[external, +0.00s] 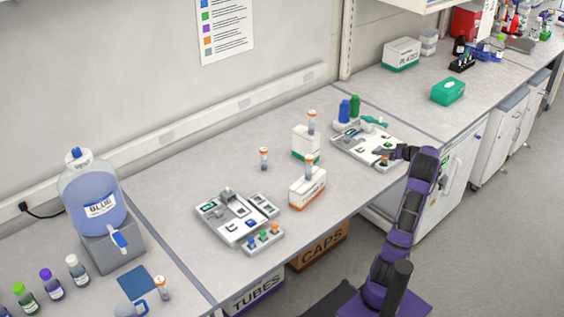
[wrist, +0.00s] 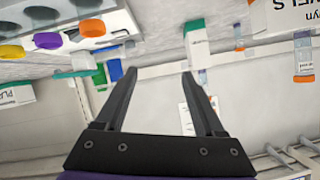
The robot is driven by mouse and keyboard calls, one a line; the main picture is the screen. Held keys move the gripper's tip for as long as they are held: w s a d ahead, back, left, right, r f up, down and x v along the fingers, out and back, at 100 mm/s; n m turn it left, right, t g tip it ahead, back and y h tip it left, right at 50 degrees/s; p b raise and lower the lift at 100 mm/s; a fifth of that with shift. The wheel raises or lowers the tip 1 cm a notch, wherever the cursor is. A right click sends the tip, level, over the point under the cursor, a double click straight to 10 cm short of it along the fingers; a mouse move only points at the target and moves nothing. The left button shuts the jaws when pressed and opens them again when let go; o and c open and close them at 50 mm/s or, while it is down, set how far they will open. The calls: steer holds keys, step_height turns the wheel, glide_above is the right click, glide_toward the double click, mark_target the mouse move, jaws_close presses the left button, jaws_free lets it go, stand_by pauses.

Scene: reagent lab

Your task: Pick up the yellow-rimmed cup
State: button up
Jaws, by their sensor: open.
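I cannot make out a yellow-rimmed cup for certain in either view. A yellow round piece (wrist: 12,52) shows at the left edge of the wrist view, beside a purple one (wrist: 50,42) and an orange one (wrist: 92,29) on a pale device. My gripper (wrist: 158,73) is open, with nothing between its fingers. In the external view my gripper (external: 384,154) is low over the right-hand white device (external: 350,150). The small parts there are partly hidden by my arm.
Blue (external: 344,111) and green (external: 355,106) bottles stand behind the right-hand device. A green box (external: 448,92) lies farther right.

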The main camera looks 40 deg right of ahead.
steer(key=s+d+f+m+h, duration=0.1)
steer(key=s+d+h, duration=0.2)
steer(key=s+d, duration=0.4)
steer(key=s+d+f+h, duration=0.2)
steer(key=s+d, duration=0.3)
steer(key=d, duration=0.3)
steer(key=x, duration=1.1)
steer(key=d+p+x, duration=0.1)
steer(key=x, duration=0.4)
steer(key=shift+w+f, duration=0.15)
steer(key=shift+f, duration=0.15)
jaws_close()
